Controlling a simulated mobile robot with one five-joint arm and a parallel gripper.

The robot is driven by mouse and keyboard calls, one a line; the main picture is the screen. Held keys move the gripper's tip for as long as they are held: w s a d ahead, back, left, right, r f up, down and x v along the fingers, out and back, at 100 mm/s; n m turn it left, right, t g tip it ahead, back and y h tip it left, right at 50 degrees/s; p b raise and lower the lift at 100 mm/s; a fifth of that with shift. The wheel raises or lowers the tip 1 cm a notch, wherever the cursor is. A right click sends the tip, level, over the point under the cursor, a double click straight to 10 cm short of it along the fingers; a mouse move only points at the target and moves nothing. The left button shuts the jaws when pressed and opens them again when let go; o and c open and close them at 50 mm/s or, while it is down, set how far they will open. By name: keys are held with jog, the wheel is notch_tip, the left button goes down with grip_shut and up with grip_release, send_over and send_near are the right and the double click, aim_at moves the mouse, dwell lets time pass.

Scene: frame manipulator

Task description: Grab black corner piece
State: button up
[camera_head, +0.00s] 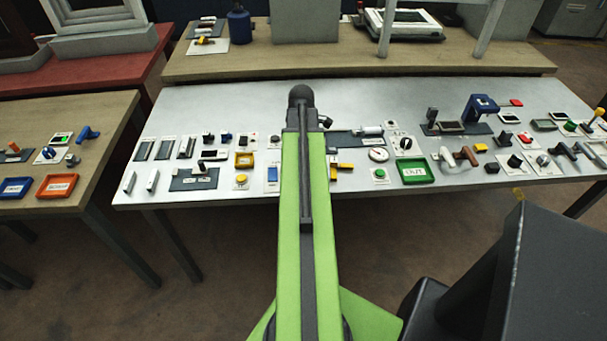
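I cannot pick out the black corner piece for sure. Several small black parts lie on the grey-white table (230,112), among them a black block (492,168) and black angled handles (563,150) at the right. My green arm reaches forward over the middle of this table and ends in a dark rounded joint. No gripper fingers show, so I cannot see what they hold. The arm hides a strip of the table's middle.
An orange tray (57,193) lies on the wooden table at left. A green tray (432,171) and a blue clamp-like stand (482,105) are on the grey-white table. A wooden bench (270,63) stands behind. The grey-white table's back left is mostly clear.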

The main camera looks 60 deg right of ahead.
jog(key=shift+r, duration=0.1)
jog(key=shift+c, duration=0.4)
grip_shut()
jog(key=shift+r, duration=0.1)
jog(key=shift+r+p, duration=0.35)
jog(key=shift+p, duration=0.15)
notch_tip(320, 180, up, 4)
jog(key=p, duration=0.4)
jog(key=shift+r, duration=0.1)
jog(key=s+r+p, duration=0.6)
jog(key=s, duration=0.5)
jog(key=shift+s+a, duration=0.2)
jog(key=shift+s, duration=0.2)
